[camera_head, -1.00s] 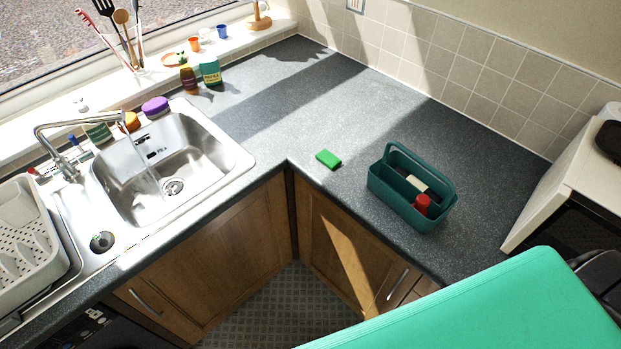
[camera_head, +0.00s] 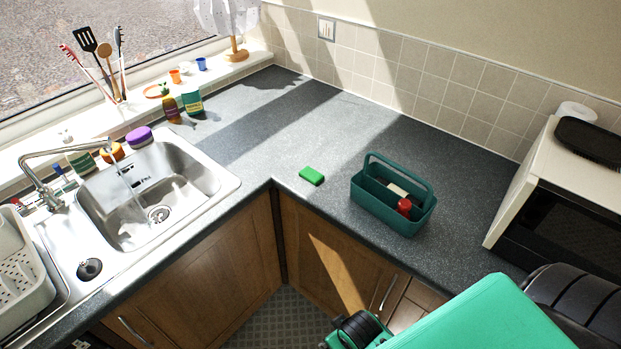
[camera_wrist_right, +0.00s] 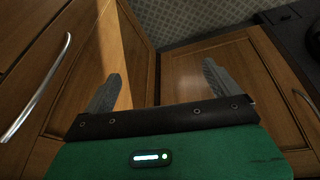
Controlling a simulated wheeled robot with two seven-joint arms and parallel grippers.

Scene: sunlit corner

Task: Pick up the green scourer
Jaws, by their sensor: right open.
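The green scourer (camera_head: 311,176) lies flat on the dark worktop near its inner corner, between the sink and the green caddy. My right arm comes in from the lower right of the head view, and its gripper is not clearly seen there. In the right wrist view my right gripper (camera_wrist_right: 160,85) has its two fingers wide apart with nothing between them. It faces the wooden cupboard doors and the floor, apart from the scourer. The scourer is not in the right wrist view. My left gripper is not in view.
The green caddy (camera_head: 391,209) holds a red-topped item and a pale item, right of the scourer. The sink (camera_head: 150,195) with its running tap is at left. A microwave (camera_head: 560,200) stands at right. The worktop (camera_head: 290,130) behind the scourer is clear.

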